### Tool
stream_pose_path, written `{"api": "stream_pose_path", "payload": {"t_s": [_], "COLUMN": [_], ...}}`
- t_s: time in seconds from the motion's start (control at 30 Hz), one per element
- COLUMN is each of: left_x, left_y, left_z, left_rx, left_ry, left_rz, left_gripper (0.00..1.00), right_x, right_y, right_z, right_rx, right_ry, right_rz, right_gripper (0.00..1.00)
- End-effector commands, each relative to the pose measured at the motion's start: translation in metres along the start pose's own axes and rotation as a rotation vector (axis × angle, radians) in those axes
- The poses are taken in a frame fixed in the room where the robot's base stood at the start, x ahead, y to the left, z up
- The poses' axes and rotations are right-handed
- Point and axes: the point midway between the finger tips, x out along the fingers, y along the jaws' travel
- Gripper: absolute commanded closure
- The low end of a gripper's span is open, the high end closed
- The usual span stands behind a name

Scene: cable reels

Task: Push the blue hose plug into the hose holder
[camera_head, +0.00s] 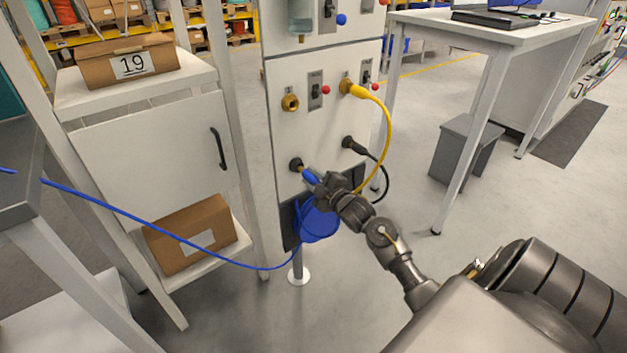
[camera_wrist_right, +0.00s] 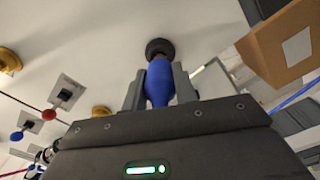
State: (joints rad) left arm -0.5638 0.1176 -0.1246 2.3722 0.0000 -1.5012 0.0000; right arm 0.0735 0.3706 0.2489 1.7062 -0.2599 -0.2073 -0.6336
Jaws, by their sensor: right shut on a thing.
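The blue hose plug (camera_head: 309,174) is between the fingers of my right gripper (camera_head: 318,182), in front of the white panel. In the right wrist view the blue plug (camera_wrist_right: 158,82) sits between both grey fingers, and my right gripper (camera_wrist_right: 160,90) is shut on it. The plug's front end meets the dark round hose holder (camera_head: 296,164), which also shows in the wrist view (camera_wrist_right: 160,47). The two look lined up and touching; how deep the plug sits is hidden. My left gripper is not in view.
A blue hose (camera_head: 150,221) sags from the left to a blue coil (camera_head: 316,223) under the panel. A yellow cable (camera_head: 388,130) and a black cable (camera_head: 384,180) hang to the right of the holder. A white cabinet (camera_head: 150,150) stands left.

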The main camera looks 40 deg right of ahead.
Motion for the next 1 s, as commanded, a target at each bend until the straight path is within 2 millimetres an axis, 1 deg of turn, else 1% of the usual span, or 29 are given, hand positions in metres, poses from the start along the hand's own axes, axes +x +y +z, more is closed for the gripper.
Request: {"api": "stream_pose_path", "payload": {"t_s": [0.87,1.0], "left_x": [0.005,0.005], "left_y": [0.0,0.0], "left_z": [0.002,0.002], "left_rx": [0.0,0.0], "left_ry": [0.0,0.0], "left_rz": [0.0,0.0], "left_gripper": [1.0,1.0], "right_x": [0.018,0.018], "right_y": [0.0,0.001], "right_z": [0.0,0.0], "right_rx": [0.0,0.0], "right_ry": [0.001,0.001], "right_rz": [0.001,0.001], "right_gripper": [1.0,1.0]}}
